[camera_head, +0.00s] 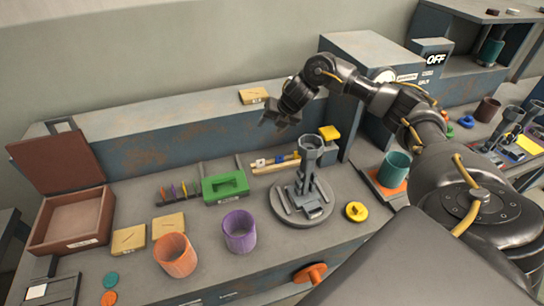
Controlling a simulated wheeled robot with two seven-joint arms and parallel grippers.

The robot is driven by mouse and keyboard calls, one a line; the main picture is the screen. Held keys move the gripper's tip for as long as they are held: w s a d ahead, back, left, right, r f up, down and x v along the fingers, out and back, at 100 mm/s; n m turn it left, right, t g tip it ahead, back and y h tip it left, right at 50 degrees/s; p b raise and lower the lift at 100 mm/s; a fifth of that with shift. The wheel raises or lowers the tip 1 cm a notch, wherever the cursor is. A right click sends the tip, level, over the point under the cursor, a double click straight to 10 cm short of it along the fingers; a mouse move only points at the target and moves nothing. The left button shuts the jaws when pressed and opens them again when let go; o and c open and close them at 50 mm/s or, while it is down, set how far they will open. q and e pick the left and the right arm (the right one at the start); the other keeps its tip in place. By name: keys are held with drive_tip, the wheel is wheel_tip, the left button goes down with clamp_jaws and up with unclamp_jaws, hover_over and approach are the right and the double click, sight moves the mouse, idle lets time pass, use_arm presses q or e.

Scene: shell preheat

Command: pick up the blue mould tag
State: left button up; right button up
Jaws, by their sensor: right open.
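What looks like the blue mould tag (280,158) is a small blue piece on a light wooden strip (262,168), with a white piece to its left. My right gripper (272,123) is open and empty. It hangs in front of the long grey ledge, above and slightly left of the blue piece in the picture, apart from it. My right arm reaches in from the right side. My left gripper is not in view.
A grey stand on a round base (288,208) is right of the strip, with a yellow block (329,132) behind. A green tray (224,187) is to the left. Purple (240,236) and orange (176,258) cups stand in front. A brown open box (72,222) is far left.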

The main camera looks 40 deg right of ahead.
drive_tip(key=s+d+f+n+g+h, duration=0.1)
drive_tip(key=s+f+n+g+h, duration=0.2)
drive_tip(key=s+f+n, duration=0.15)
drive_tip(key=b, duration=0.2)
hover_over(280, 156)
drive_tip(key=s, duration=0.2)
drive_tip(key=shift+m, duration=0.35)
drive_tip(key=f, duration=0.4)
drive_tip(key=shift+a+f, duration=0.35)
drive_tip(key=shift+w+d+f, duration=0.1)
drive_tip(key=shift+w+f, duration=0.15)
drive_tip(key=shift+f, duration=0.1)
drive_tip(key=b+x, duration=0.2)
drive_tip(key=x, duration=0.3)
drive_tip(key=shift+f, duration=0.1)
drive_tip(key=shift+c, duration=0.3)
drive_tip(key=c, duration=1)
